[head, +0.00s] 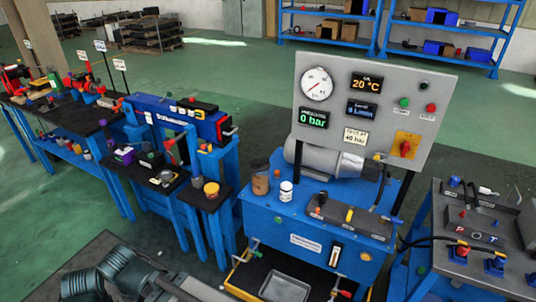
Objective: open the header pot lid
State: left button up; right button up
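No container is labelled as the header pot, so I cannot tell which one it is. A small pot with an orange-yellow lid (211,189) stands on a dark-topped blue stand, and its lid looks closed. A brown jar with a dark top (260,178) stands on the blue power unit. Dark grey links of my own arm show at the bottom left edge. Neither of my grippers is in view.
The blue power unit (305,243) carries a grey gauge panel (375,75) and has a metal tray (285,288) low in front. Blue benches with tools (70,125) run along the left. A grey-topped bench with valves (480,225) stands right. Green floor is free behind.

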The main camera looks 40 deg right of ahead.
aim_at(259, 162)
jog(key=i+z, duration=0.2)
jog(key=z, duration=0.2)
jog(key=i+z, duration=0.2)
jog(key=z, duration=0.2)
jog(key=i+z, duration=0.35)
jog(key=k, duration=0.1)
